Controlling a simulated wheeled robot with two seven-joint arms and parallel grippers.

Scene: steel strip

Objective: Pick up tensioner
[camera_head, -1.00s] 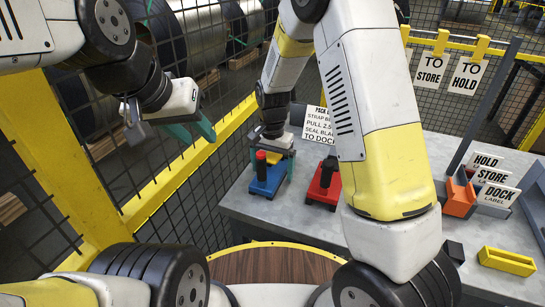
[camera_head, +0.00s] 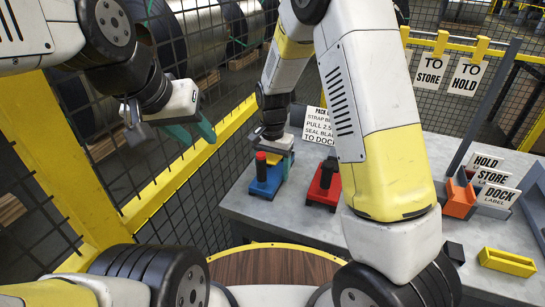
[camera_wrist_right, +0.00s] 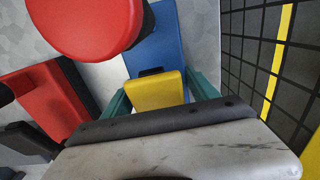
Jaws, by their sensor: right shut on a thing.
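The tensioner appears to be the blue tool (camera_head: 266,183) with a red knob, at the left end of the grey bench. It sits upright on the bench top. My right gripper (camera_head: 279,152) is at the tool's far side, behind the red knob. In the right wrist view, its teal fingers (camera_wrist_right: 157,90) are shut on the yellow block (camera_wrist_right: 156,91) of the blue tool, one on each side. The red knob (camera_wrist_right: 85,22) is close to that camera. My left gripper (camera_head: 194,132) is open and empty in the air at the left, by the fence.
A red tool (camera_head: 324,184) stands on the bench (camera_head: 290,215) to the right of the blue one. A printed card (camera_head: 318,126) stands behind. Label bins (camera_head: 461,197) and a yellow tray (camera_head: 507,262) are at the right. Mesh fence with yellow rails (camera_head: 180,165) runs along the left.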

